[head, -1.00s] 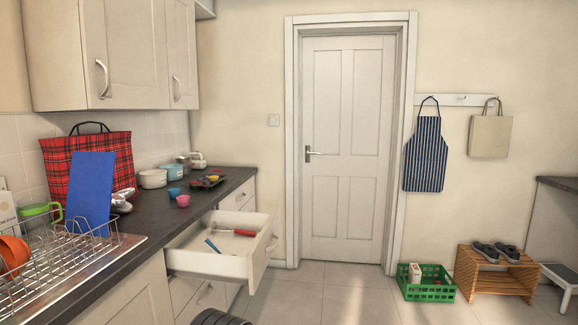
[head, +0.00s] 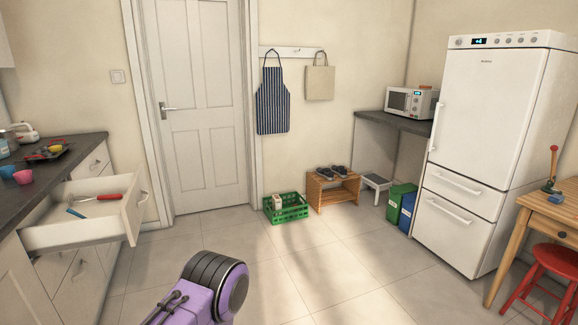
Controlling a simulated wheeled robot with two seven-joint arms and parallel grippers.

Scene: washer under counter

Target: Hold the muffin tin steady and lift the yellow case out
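The dark muffin tin (head: 38,156) lies on the counter at the left edge of the head view, near the counter's far end. The small yellow case (head: 54,149) sits in it, in the part toward the right. The tin is small in the picture, so its cups are hard to make out. A pink case (head: 23,177) and a blue case (head: 7,172) stand on the counter in front of the tin. Neither of my grippers shows; only a purple and dark part of my own body is at the bottom.
An open drawer (head: 85,226) juts out below the counter (head: 80,140), with a red-handled tool (head: 97,198) and a blue tool inside. A green crate (head: 286,209), wooden rack (head: 333,190) and fridge (head: 487,150) stand farther right. The middle floor is clear.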

